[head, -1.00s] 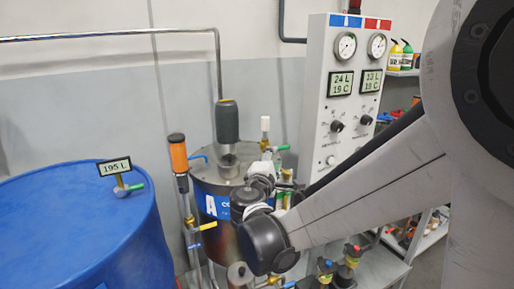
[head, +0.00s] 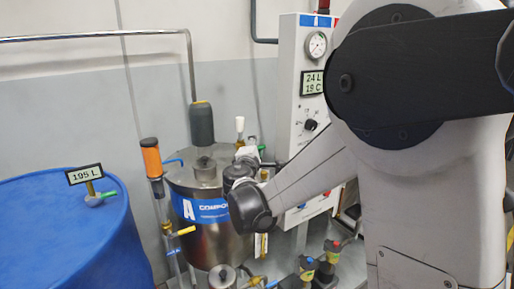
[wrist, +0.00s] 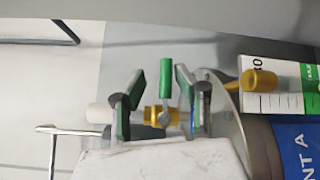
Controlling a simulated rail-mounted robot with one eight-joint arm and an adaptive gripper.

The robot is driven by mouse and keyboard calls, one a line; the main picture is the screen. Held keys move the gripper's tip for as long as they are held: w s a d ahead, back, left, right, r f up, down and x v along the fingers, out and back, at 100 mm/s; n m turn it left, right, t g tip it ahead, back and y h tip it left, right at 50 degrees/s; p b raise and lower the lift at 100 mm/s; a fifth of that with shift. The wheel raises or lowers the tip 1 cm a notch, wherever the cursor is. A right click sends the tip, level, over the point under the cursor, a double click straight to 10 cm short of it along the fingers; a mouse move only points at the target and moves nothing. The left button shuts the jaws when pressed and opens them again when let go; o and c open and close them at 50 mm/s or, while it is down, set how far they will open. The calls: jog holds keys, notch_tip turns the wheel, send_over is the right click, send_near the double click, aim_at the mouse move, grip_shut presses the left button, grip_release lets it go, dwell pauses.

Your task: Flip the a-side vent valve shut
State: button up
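In the wrist view, the vent valve shows as a brass body (wrist: 161,117) with a green lever handle (wrist: 165,78) and a white end piece (wrist: 99,113). My gripper (wrist: 161,82) is open, with one finger on each side of the valve. The green handle stands between the fingers, with gaps visible on both sides. In the head view, my gripper (head: 245,160) is at the top right of the steel A tank (head: 215,240), below the valve's white end piece (head: 240,124). My wrist and gripper hide most of the valve there.
A blue drum (head: 60,235) with a 195 L display (head: 85,174) stands at left. An orange-topped cylinder (head: 151,157) and a yellow handle (head: 184,231) are left of the tank. A control cabinet (head: 290,85) stands behind my arm. A pipe (head: 110,33) runs along the wall.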

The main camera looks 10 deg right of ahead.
grip_shut()
jog(key=shift+f+m+g+y+p, duration=0.3)
jog(key=shift+m+g+y, duration=0.1)
jog(key=shift+m+g, duration=0.25)
grip_release()
jog(key=v, duration=1.2)
